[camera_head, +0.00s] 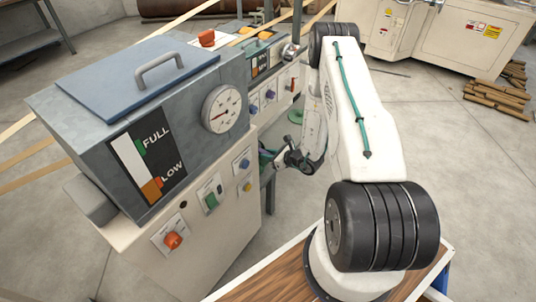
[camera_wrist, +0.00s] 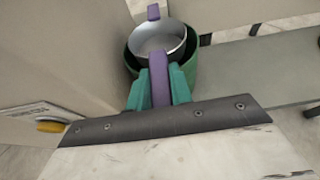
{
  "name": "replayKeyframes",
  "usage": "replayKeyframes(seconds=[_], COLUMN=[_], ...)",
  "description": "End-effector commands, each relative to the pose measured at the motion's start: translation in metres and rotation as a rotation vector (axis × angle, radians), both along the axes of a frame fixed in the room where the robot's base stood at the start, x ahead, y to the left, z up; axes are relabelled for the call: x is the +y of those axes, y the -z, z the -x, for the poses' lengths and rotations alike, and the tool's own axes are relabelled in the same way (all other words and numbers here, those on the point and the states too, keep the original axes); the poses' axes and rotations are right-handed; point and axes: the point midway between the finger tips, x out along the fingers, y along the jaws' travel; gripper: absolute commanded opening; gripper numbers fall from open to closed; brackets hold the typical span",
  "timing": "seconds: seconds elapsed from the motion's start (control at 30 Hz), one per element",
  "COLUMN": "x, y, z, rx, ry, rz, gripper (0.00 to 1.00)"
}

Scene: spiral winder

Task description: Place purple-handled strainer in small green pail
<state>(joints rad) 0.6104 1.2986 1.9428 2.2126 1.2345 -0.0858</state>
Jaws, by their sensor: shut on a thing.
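In the wrist view, the purple-handled strainer (camera_wrist: 157,40) has a round metal bowl and a purple handle. My gripper (camera_wrist: 159,88) has green fingers and is shut on the purple handle. A second purple tab shows on the far side of the bowl. The small green pail (camera_wrist: 188,72) shows as a dark green rim and wall around the strainer's bowl. The bowl appears over or within the pail's opening; its depth cannot be told. In the head view, my gripper (camera_head: 266,155) is mostly hidden behind the machine's edge, and the strainer cannot be made out.
The grey machine tank (camera_head: 180,125) with a blue lid and gauge stands left of my arm. In the wrist view, machine walls (camera_wrist: 60,60) stand close on the left, and a grey ledge (camera_wrist: 250,75) lies right of the pail. Wooden bars (camera_head: 497,100) lie far right on open floor.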

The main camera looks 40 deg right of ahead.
Motion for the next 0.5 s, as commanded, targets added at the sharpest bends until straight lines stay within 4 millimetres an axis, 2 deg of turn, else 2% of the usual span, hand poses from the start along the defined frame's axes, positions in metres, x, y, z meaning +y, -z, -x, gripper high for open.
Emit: replayKeyframes(seconds=[0.3,0.33,0.4,0.5], x=[-0.0001,0.0,0.0,0.0001], y=[0.007,0.0071,0.007,0.007], z=[0.0,0.0,0.0,0.0], rx=[0.0,0.0,0.0,0.0], ry=[0.0,0.0,0.0,0.0], rz=[0.0,0.0,0.0,0.0], gripper=[0.0,0.27,0.43,0.43])
